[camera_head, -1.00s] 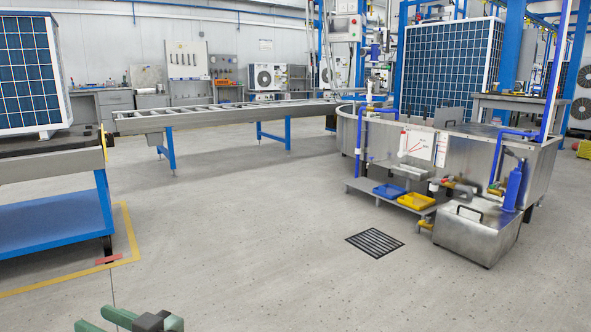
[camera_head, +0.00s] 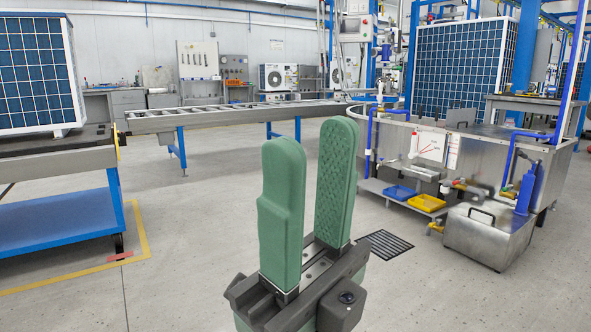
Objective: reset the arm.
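My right gripper (camera_head: 309,205) stands large in the lower middle of the head view, its two green fingers pointing up. The fingers are apart with a clear gap between them, and nothing is held. The gripper is in free air in front of the open floor, touching nothing that I can see. The rest of the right arm is below the picture edge. My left gripper is out of the picture.
A blue cart (camera_head: 60,222) bearing a finned unit (camera_head: 38,70) stands at left. A roller conveyor (camera_head: 235,116) crosses the back. A steel test tank (camera_head: 440,145) and a metal box (camera_head: 488,238) stand at right. The floor between is free, with a drain grate (camera_head: 385,243).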

